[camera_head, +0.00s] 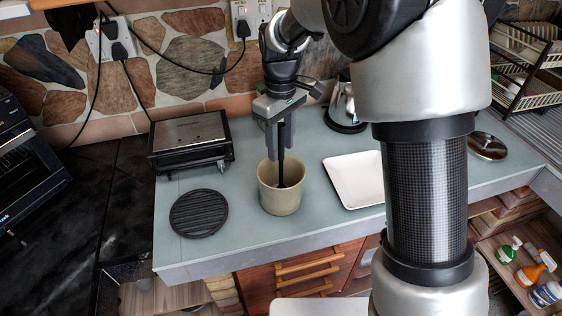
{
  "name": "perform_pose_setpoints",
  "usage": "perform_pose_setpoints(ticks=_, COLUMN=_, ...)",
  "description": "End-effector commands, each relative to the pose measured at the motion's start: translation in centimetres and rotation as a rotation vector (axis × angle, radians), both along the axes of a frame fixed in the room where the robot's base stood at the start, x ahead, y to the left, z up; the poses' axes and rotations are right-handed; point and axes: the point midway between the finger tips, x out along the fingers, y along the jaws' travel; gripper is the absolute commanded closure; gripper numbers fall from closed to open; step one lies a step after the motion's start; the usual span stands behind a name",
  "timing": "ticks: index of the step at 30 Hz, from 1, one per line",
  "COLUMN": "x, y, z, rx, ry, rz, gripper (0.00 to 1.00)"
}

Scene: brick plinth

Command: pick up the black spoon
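The black spoon (281,172) stands almost upright, its lower part inside a beige pot (281,203) on the counter. The pot's wall hides part of its lower end. My gripper (281,152) is above the pot, pointing down, with its grey fingers on both sides of the spoon's dark handle. The fingers are close together and look shut on the handle, with little gap visible. The fingertips are just above the pot's rim.
A round black ribbed trivet (199,213) lies left of the pot. A grill press (191,143) stands behind it. A white tray (354,180) lies to the right, partly behind my arm. A kettle (344,112) stands near the wall. The counter's front edge is close to the pot.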

Motion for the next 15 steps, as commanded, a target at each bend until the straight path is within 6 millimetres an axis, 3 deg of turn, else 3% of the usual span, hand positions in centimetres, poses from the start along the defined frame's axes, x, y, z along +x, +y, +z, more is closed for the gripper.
perform_pose_setpoints(ticks=4, x=0.0, y=-0.1, z=-1.7, rx=-0.001, ry=0.001, rz=0.0, gripper=0.63)
perform_pose_setpoints(ticks=12, x=0.1, y=0.0, z=-2.0, rx=0.0, ry=-0.001, rz=0.0, gripper=0.63)
perform_pose_setpoints(ticks=15, x=0.1, y=0.0, z=-2.0, rx=0.0, ry=-0.001, rz=-0.001, gripper=0.8)
